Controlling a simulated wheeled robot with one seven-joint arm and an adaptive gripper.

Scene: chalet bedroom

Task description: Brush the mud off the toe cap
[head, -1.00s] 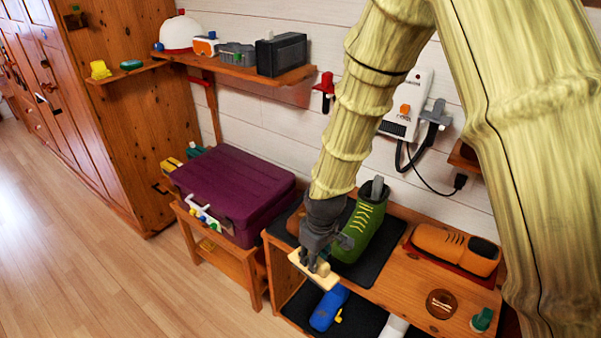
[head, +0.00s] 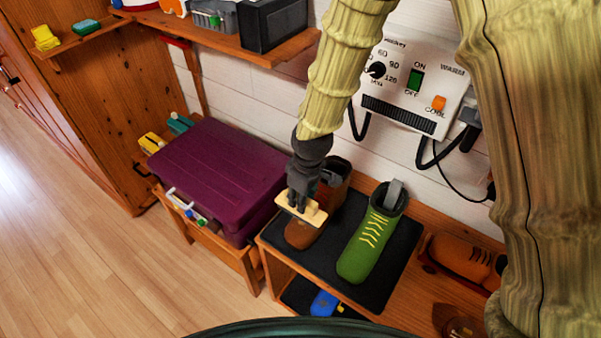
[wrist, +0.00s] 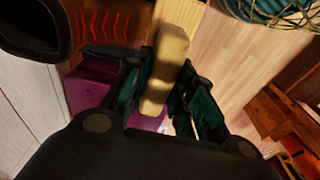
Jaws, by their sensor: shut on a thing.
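A brown boot (head: 301,236) stands on the black mat (head: 385,270) on the wooden bench, left of a green boot (head: 368,245) with yellow laces. My gripper (head: 300,199) is shut on a cream brush (head: 288,205). The brush is over the brown boot's front part and hides some of it; I cannot tell whether it touches the toe cap. No mud can be made out on the visible toe. In the wrist view the brush (wrist: 164,70) sits between my fingers, beside the boot's red laces (wrist: 105,27) and dark opening (wrist: 32,25).
A purple suitcase (head: 215,180) lies on a low stand to the left. An orange shoe (head: 462,260) is at the right of the bench. A white control box (head: 410,90) hangs on the wall behind. A shelf (head: 180,28) juts out above. A blue thing (head: 325,303) is below the bench top.

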